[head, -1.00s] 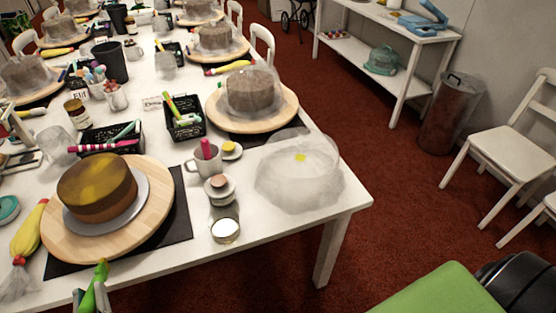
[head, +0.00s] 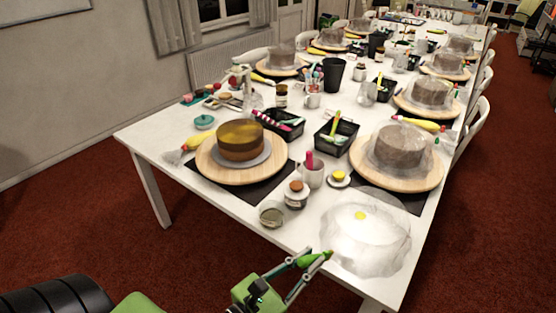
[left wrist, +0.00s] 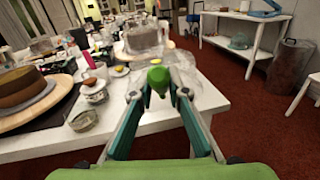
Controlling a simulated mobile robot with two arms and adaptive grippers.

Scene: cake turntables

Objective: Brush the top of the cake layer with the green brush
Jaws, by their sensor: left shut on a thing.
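The cake layer (head: 240,140) is a round brown cake with a glossy yellowish top. It sits on a grey board on a round wooden turntable (head: 212,165), and its side also shows at the left of the left wrist view (left wrist: 22,88). My left gripper (head: 314,260) is at the table's front edge, to the right of and nearer than the cake, clear of it. It is shut on the green brush (head: 308,261), which also shows between the fingertips in the left wrist view (left wrist: 158,76). The brush's bristles cannot be made out. My right gripper is not in view.
A clear domed cover (head: 365,240) stands just right of my left gripper. A small glass jar (head: 271,217), a lidded jar (head: 297,194) and a cup (head: 312,173) stand between gripper and cake. Black baskets (head: 336,138) and a second, wrapped cake (head: 398,150) are behind.

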